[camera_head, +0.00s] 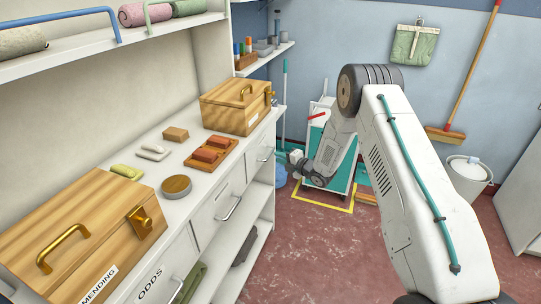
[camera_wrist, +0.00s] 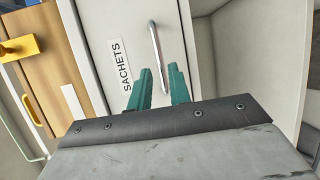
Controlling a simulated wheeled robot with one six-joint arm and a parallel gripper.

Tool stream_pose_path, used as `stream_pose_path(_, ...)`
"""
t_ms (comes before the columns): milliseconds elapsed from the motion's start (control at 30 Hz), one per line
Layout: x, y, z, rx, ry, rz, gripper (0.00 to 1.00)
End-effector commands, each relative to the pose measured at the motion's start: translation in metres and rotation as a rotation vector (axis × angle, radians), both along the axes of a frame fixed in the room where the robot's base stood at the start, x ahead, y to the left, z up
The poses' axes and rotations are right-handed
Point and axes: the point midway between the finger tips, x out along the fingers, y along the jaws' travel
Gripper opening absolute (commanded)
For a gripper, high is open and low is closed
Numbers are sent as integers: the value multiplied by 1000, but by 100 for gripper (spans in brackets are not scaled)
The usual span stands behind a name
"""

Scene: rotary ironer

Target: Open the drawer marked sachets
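The drawer marked SACHETS (camera_wrist: 115,30) has a white front that fills the upper middle of the wrist view, with its label reading sideways. Its metal bar handle (camera_wrist: 153,40) runs lengthwise in that view, right of the label. My gripper (camera_wrist: 160,70) has two teal fingers, open with a gap between them. The handle's lower end lies in line with this gap; I cannot tell whether it is between the tips or beyond them. In the head view my gripper (camera_head: 295,157) is by the far end of the counter, near the far drawer's handle (camera_head: 267,154).
A wooden box (camera_head: 240,108) with a brass latch stands on the counter above the far drawer. Nearer drawers include one marked ODDS (camera_head: 150,284) and one with a bar handle (camera_head: 230,208). A white cart (camera_head: 318,130) stands behind my arm. Red floor (camera_head: 300,250) is clear in front.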

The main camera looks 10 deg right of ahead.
Motion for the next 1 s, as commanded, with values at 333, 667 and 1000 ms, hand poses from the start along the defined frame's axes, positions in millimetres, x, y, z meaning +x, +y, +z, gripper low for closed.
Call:
stream_pose_path(333,44,27,-10,0,1,0,19)
stream_pose_path(667,52,32,-10,1,3,-1,19)
stream_pose_path(1000,52,32,-11,1,3,-1,0)
